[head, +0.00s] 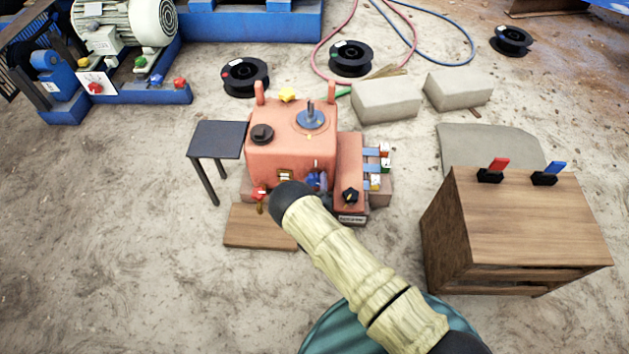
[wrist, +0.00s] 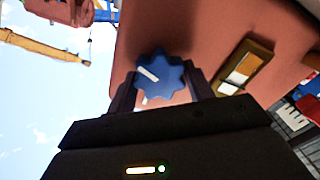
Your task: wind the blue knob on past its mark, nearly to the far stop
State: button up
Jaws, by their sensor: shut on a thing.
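The blue knob (wrist: 163,78) shows in the wrist view as a lobed star shape with a white pointer line on its face. It sits on the front of the salmon-coloured box (head: 280,150). My gripper (wrist: 163,85) is shut on the knob, with one dark finger on each side of it. A white mark shows just below the knob's face, partly hidden near the finger.
A small framed gauge plate (wrist: 246,67) is beside the knob. A black knob (head: 350,195) is on the right side unit. A wooden cabinet (head: 515,220) stands at right, and a dark stand (head: 217,140) at left.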

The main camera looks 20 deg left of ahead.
dwell(0.4)
jog(key=o, duration=1)
